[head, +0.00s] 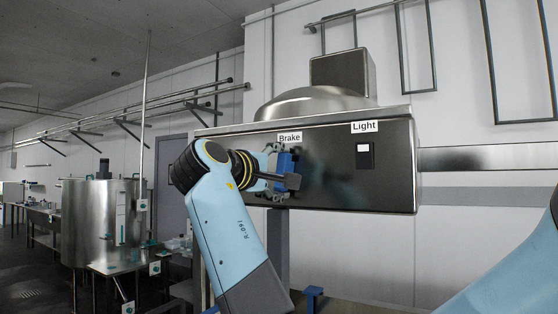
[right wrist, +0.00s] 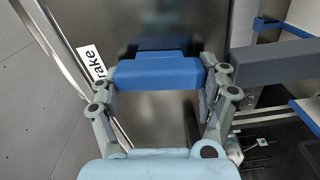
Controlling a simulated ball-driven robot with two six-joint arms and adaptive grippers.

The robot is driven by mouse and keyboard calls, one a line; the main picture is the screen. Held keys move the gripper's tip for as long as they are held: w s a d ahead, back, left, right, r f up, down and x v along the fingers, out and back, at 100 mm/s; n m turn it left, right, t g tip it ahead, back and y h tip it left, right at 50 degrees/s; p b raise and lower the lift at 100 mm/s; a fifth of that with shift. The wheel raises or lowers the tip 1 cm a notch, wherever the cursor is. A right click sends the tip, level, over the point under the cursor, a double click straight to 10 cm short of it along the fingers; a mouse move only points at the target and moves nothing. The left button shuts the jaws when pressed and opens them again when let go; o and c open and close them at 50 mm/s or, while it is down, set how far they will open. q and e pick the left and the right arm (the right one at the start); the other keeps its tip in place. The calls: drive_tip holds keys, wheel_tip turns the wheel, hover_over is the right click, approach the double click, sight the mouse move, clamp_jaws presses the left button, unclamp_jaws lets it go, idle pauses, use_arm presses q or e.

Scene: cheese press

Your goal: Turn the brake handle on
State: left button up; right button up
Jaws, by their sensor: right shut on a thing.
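The brake handle is a blue block on the dark front panel of the press, just below the "Brake" label (head: 289,138). The handle (head: 286,161) is partly hidden by my gripper in the head view. My right gripper (head: 284,172) is at the panel, over the handle. In the right wrist view the blue handle (right wrist: 158,72) lies crosswise between the fingers of my right gripper (right wrist: 158,84), which are shut on its two ends. A dark grey bar shows beside the right finger there. My left gripper is not in view.
A switch (head: 365,155) sits under the "Light" label to the right on the panel. A steel dome and box stand on top of the press (head: 390,190). A steel vat (head: 90,220) and tables stand at the left.

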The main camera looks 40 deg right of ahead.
drive_tip(key=shift+n+p, duration=0.5)
drive_tip(key=shift+n, duration=0.3)
drive_tip(key=shift+f, duration=0.1)
drive_tip(key=o, duration=1.1)
drive_tip(key=shift+o, duration=0.2)
